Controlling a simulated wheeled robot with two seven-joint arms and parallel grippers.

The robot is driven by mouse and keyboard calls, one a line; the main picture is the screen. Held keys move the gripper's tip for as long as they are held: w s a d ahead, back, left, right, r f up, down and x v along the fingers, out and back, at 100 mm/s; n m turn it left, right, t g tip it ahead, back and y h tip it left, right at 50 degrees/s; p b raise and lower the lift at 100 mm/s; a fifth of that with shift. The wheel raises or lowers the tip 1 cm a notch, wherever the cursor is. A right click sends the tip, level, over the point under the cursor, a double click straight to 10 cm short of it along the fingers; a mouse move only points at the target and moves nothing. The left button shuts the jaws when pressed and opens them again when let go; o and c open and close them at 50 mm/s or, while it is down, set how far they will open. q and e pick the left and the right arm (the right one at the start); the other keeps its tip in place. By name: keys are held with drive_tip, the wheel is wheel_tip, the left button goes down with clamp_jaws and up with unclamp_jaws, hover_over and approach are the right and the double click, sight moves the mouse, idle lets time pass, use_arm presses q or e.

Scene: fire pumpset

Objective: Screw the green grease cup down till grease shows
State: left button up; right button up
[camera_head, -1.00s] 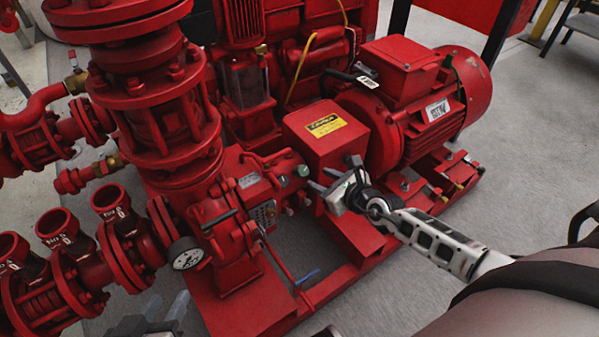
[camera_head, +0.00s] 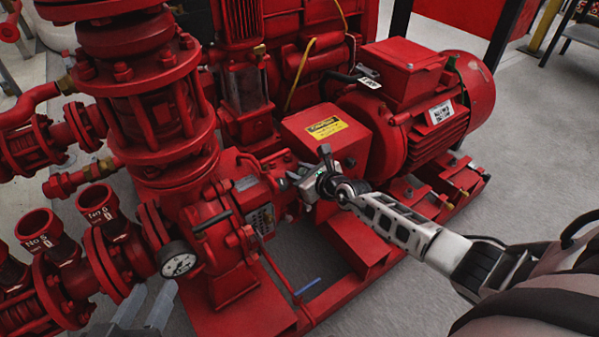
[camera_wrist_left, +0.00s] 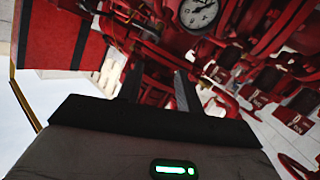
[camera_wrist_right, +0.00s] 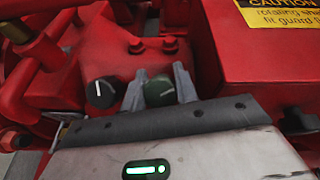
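The green grease cup (camera_wrist_right: 160,91) is a dark green round cap on the red pump housing in the right wrist view. My right gripper (camera_wrist_right: 160,85) has one finger on each side of the cup, close to it. Whether the fingers touch it is not clear. In the head view my right gripper (camera_head: 305,185) is at the housing beside the yellow-labelled guard and largely hides the cup. My left gripper (camera_head: 146,308) is open and empty at the bottom of the head view; its spread fingers also show in the left wrist view (camera_wrist_left: 156,88).
A black knob with a white line (camera_wrist_right: 100,93) sits just left of the cup. The red coupling guard (camera_head: 325,135) and motor (camera_head: 425,95) stand to the right. A pressure gauge (camera_head: 178,260) and red pipes are near my left gripper. Open grey floor lies at front right.

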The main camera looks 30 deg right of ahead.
use_arm(q)
drive_tip(key=shift+r+p, duration=0.2)
drive_tip(key=shift+p, duration=0.1)
use_arm(e)
drive_tip(key=shift+c, duration=0.4)
